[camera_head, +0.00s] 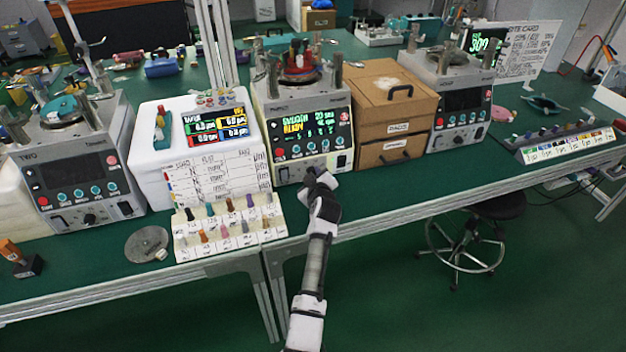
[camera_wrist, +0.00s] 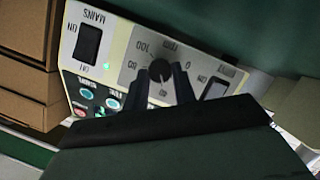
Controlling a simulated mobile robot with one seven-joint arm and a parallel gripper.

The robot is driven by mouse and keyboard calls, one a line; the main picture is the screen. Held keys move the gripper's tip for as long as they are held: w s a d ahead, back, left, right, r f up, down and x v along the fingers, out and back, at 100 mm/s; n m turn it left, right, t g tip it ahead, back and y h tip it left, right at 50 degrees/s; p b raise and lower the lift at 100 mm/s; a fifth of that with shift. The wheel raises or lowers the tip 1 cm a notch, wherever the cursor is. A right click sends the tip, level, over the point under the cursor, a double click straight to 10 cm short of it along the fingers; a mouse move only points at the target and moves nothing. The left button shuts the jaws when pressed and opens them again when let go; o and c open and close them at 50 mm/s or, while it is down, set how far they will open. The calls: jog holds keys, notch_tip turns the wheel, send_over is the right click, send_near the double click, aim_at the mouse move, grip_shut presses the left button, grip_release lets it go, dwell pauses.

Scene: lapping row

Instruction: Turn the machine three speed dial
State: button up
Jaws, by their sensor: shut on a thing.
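The machine (camera_head: 303,128) in the middle of the bench has a lit green and yellow screen. Its name label is too small to read, so I cannot tell its number for certain. My gripper (camera_head: 315,174) is at the lower front of this machine, hiding its dial in the head view. In the wrist view, the black round speed dial (camera_wrist: 160,69) sits on a pale panel with a printed scale of numbers around it. The two dark fingers of my gripper (camera_wrist: 161,84) are closed on it from either side.
A black mains switch (camera_wrist: 87,43) and coloured buttons (camera_wrist: 86,93) flank the dial. A brown cardboard drawer box (camera_head: 395,98) stands close on the machine's right. A rack of coloured pegs (camera_head: 228,228) sits to the left. A machine labelled TWO (camera_head: 75,165) is farther left.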

jog(key=m+b, duration=0.1)
jog(key=m+y, duration=0.1)
jog(key=m+b, duration=0.1)
jog(key=shift+w+d+f+g+y+b, duration=0.15)
jog(key=shift+d+g+y+b, duration=0.1)
jog(key=shift+g+y+b, duration=0.15)
jog(key=m+y+b, duration=0.2)
jog(key=m+b, duration=0.1)
jog(key=m, duration=0.1)
jog(key=shift+d, duration=0.15)
jog(key=m+y+b, duration=0.1)
jog(key=m, duration=0.1)
jog(key=m+y+b, duration=0.1)
jog(key=m+b, duration=0.1)
jog(key=shift+d+f+y, duration=0.2)
jog(key=shift+y, duration=0.2)
jog(key=m+y+b, duration=0.1)
jog(key=m+b, duration=0.1)
jog(key=m, duration=0.2)
jog(key=shift+b, duration=0.35)
jog(key=o, duration=1)
